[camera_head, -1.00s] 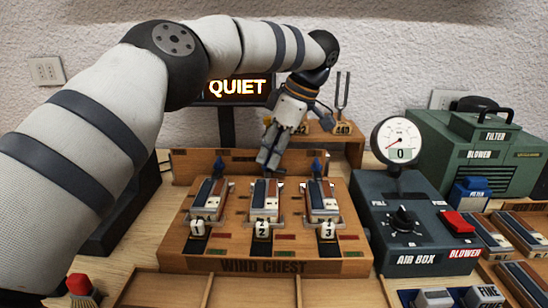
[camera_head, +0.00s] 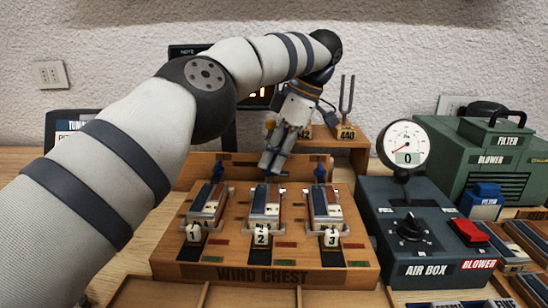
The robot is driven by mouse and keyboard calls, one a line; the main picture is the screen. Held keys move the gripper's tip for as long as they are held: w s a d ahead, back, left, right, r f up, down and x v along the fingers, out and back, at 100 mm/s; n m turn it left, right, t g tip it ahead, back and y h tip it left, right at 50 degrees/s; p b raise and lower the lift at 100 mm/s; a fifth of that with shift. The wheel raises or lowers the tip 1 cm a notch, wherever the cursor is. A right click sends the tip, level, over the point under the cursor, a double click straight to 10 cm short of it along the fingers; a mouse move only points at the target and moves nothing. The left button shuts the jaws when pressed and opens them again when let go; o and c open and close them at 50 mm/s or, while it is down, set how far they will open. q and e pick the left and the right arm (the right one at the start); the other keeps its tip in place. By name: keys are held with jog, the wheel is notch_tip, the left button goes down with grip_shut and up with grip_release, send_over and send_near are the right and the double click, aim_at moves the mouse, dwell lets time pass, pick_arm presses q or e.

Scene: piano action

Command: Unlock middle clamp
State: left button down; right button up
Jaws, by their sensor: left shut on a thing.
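The wind chest (camera_head: 265,274) is a wooden box with three reed blocks numbered 1, 2 and 3. A blue clamp lever (camera_head: 218,171) stands upright behind block 1 and another clamp lever (camera_head: 320,172) behind block 3. The middle clamp behind block 2 (camera_head: 264,208) is mostly hidden by my left gripper (camera_head: 272,170). That gripper points down at the back of block 2 and is shut on the middle clamp, though its fingertips show small. My right gripper is not in view.
To the right stand the air box (camera_head: 424,255) with a knob and red blower switch, a gauge (camera_head: 403,144) reading 0, and the green blower (camera_head: 497,160). A tuning fork (camera_head: 346,103) stands behind the chest. Empty wooden compartments (camera_head: 240,297) lie in front.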

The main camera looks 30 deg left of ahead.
pick_arm(q)
jog(key=c, duration=1.7)
grip_release()
jog(key=shift+s+f, duration=0.2)
jog(key=shift+f, duration=0.15)
jog(key=shift+w, duration=0.1)
jog(key=shift+r, duration=0.15)
